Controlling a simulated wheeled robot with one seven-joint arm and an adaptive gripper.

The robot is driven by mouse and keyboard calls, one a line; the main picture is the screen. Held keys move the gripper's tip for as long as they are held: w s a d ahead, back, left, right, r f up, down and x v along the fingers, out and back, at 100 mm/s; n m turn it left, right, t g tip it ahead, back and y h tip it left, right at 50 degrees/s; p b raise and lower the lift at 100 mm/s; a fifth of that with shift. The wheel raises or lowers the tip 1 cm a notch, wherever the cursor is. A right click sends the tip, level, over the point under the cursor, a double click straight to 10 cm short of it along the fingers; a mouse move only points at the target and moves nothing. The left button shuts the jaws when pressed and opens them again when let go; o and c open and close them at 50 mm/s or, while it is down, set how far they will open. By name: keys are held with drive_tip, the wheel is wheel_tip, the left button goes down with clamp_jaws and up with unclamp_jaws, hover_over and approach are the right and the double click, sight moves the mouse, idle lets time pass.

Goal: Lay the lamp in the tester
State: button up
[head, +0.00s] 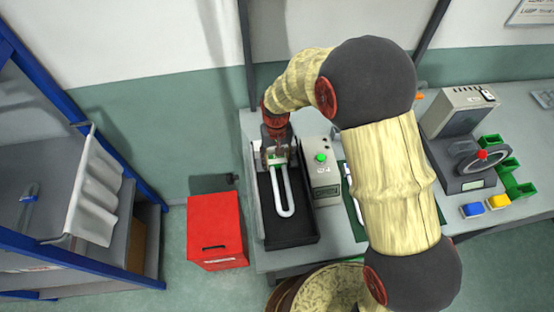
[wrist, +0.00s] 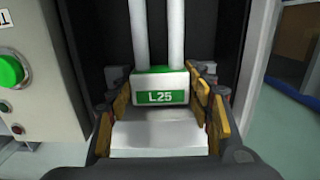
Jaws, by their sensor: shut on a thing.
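The lamp (head: 279,195) is a white U-shaped tube with a white base. In the wrist view its base (wrist: 168,82) carries a green label reading L25, and the two tube legs run away from me. My gripper (head: 277,155) is shut on the base, with yellow-padded fingers on both sides in the wrist view (wrist: 172,98). The tester has a black tray (head: 303,228) and a grey box (head: 323,178) with a green button (head: 320,157) at its right. The lamp is over the tray, lengthwise with it. I cannot tell whether it touches the tray floor.
A red bin (head: 215,230) stands on the floor left of the bench. A blue-framed rack (head: 50,110) is at the far left. On the right of the bench are a grey machine (head: 458,125), green bins (head: 508,170), and blue (head: 472,210) and yellow (head: 498,201) blocks.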

drive_tip(key=o, duration=1.3)
drive_tip(key=shift+o, duration=0.2)
wheel_tip(320, 180, up, 12)
drive_tip(key=shift+w+a, duration=0.15)
drive_tip(key=shift+w, duration=0.2)
